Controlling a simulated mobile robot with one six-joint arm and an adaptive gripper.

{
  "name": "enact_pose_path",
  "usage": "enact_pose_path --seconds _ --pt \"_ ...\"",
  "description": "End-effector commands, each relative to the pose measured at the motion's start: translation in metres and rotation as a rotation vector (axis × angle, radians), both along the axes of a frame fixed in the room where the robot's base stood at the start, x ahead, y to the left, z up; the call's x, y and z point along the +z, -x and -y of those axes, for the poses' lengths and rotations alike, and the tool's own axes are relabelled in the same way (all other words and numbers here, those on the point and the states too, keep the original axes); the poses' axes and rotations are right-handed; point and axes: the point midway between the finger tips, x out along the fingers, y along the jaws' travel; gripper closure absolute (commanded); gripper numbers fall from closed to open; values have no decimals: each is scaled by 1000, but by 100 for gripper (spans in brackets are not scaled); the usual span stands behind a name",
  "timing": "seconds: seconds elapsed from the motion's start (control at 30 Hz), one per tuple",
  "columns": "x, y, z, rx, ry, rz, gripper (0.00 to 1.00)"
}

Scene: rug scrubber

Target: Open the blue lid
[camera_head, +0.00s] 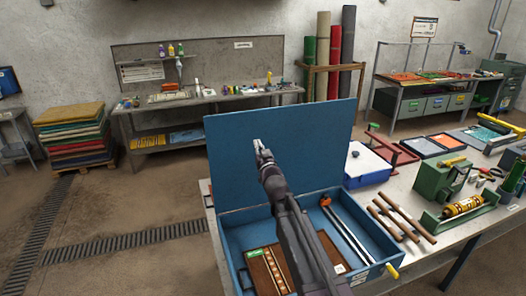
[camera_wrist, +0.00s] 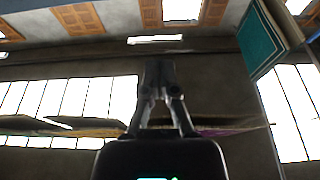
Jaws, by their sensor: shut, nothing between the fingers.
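The blue lid (camera_head: 285,128) stands raised, about upright and leaning slightly back, along the rear edge of a blue box (camera_head: 232,219) on the workbench. The box is open and its inside shows. My gripper (camera_head: 260,146) is in front of the lid's inner face, near its middle, with my arm reaching up over the box. Whether it touches the lid I cannot tell. My gripper (camera_wrist: 158,68) is shut and empty in the wrist view, pointing up at the ceiling and windows. My arm hides part of the box's inside.
In the box lie a brown board (camera_head: 262,264) and metal rails (camera_head: 350,235). To the right on the bench are a white-topped blue case (camera_head: 367,160), several brown rods (camera_head: 400,217) and a green machine (camera_head: 440,178). Open air lies above the lid.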

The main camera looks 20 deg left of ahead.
Motion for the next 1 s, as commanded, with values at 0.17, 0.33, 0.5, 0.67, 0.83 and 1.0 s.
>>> enact_pose_path --seconds 0.17,0.33,0.5,0.67,0.83,1.0 --pt "7 -18 -12 0 0 0 100" --pt "10 -25 -17 0 1 1 100" --pt "10 -27 -18 0 1 1 100" --pt "10 -26 -18 0 1 1 100" --pt "11 -28 -19 0 1 1 100" --pt "16 -42 -29 1 1 1 100"
